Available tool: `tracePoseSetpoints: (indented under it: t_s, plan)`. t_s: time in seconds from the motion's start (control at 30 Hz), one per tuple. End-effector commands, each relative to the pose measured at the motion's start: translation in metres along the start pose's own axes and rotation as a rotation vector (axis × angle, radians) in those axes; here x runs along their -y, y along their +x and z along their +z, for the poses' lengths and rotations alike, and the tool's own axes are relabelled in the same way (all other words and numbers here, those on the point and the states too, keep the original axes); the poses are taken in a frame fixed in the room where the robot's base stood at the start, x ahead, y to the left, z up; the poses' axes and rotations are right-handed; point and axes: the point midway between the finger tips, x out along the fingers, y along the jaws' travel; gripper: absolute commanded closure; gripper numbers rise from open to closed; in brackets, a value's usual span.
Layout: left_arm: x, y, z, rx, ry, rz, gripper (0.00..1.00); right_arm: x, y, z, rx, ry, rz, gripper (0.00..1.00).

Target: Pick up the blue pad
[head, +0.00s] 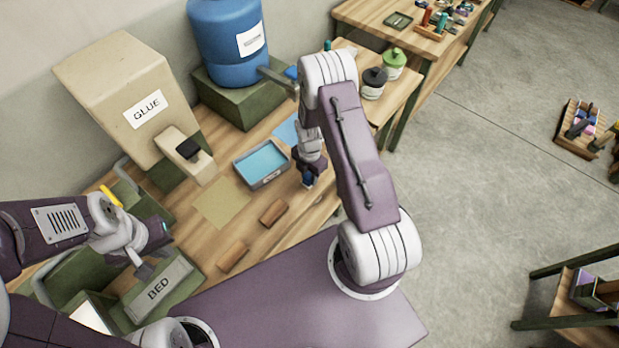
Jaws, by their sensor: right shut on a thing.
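My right gripper (308,174) points down over the wooden bench, just right of the shallow tray. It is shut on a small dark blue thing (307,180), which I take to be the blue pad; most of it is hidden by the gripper. I cannot tell whether it touches the bench. My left gripper (150,262) is at the lower left, above the green box marked BED (165,291). Its fingers look spread and empty.
The grey tray (262,181) has a light blue inside. A tan sheet (223,203) and two wooden blocks (273,212) (233,256) lie in front. The GLUE dispenser (115,85) and blue barrel (228,55) stand behind. Green and black-lidded jars (393,62) (374,83) stand right.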

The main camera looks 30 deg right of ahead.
Motion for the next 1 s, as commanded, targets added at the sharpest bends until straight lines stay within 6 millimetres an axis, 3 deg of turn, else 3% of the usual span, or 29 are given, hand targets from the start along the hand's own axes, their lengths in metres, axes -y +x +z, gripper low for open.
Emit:
tracePoseSetpoints:
  t_s: [0.17, 0.5, 0.63, 0.8, 1.0]
  plan:
    - [0.000, 0.014, 0.002, 0.000, 0.000, 0.000, 1.00, -0.001, -0.029, 0.001, 0.003, 0.000, 0.006, 1.00]
    - [0.001, 0.032, 0.003, 0.000, 0.000, 0.000, 1.00, 0.079, -0.075, 0.010, 0.002, 0.006, 0.004, 1.00]
    - [0.001, 0.035, 0.004, 0.000, 0.000, 0.000, 1.00, 0.101, -0.089, 0.012, 0.002, 0.004, 0.003, 1.00]
    - [0.001, 0.036, 0.004, 0.000, 0.000, 0.000, 1.00, 0.115, -0.097, 0.013, 0.000, 0.001, 0.000, 1.00]
    - [0.001, 0.036, 0.004, 0.000, 0.000, 0.000, 1.00, 0.116, -0.099, 0.013, 0.000, 0.000, 0.000, 1.00]
